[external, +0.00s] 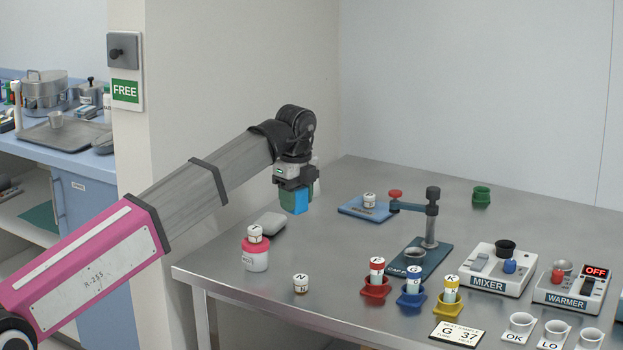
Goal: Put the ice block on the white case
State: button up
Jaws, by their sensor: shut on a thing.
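My gripper (297,184) is above the back left part of the metal table, pointing down. It is shut on a blue block (296,201), which I take for the ice block. The block hangs in the air, and the jaws hide its upper part. The block and the case are apart.
A white jar with a pink lid (255,258) stands before the case, with a small vial (255,234) on it. Another vial (301,284) stands nearby. Right are a blue tray (352,209), a press stand (431,218), coloured cup holders, a mixer (490,276) and a warmer (572,295).

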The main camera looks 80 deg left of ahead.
jog(key=w+a+m, duration=0.2)
jog(key=w+a, duration=0.1)
jog(key=w, duration=0.9)
send_over(270, 218)
jog(key=f, duration=0.3)
jog(key=shift+w+d, duration=0.1)
jog(key=shift+d, duration=0.15)
jog(key=shift+a+f, duration=0.2)
jog(key=shift+f, duration=2.2)
jog(key=shift+f, duration=0.15)
jog(key=o, duration=0.9)
jog(key=shift+o, duration=0.2)
notch_tip(270, 218, up, 12)
